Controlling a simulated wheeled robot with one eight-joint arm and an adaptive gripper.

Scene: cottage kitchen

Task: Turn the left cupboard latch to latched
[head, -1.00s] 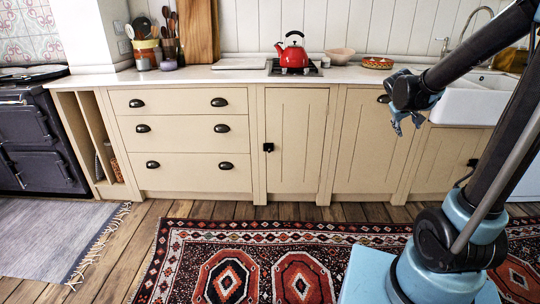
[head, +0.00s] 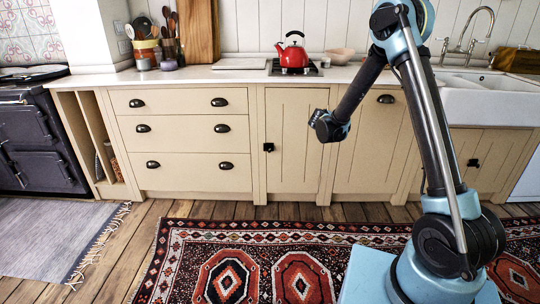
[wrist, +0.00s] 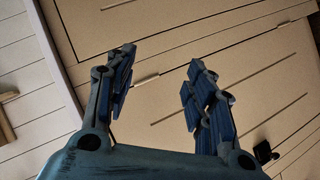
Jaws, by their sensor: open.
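The left cupboard latch (head: 268,147) is a small black piece at the left edge of the narrow cream cupboard door (head: 298,150). Its exact turn is too small to tell. A similar black latch (head: 473,162) is on the cupboard under the sink. My gripper (head: 322,122) is in front of the cupboards, right of the left latch and a little higher; its fingers are mostly hidden there. In the wrist view my gripper (wrist: 160,80) is open and empty, with cream panels beyond it. A black latch (wrist: 263,151) shows at lower right, clear of the fingers.
Drawers with black cup handles (head: 222,128) are left of the door.

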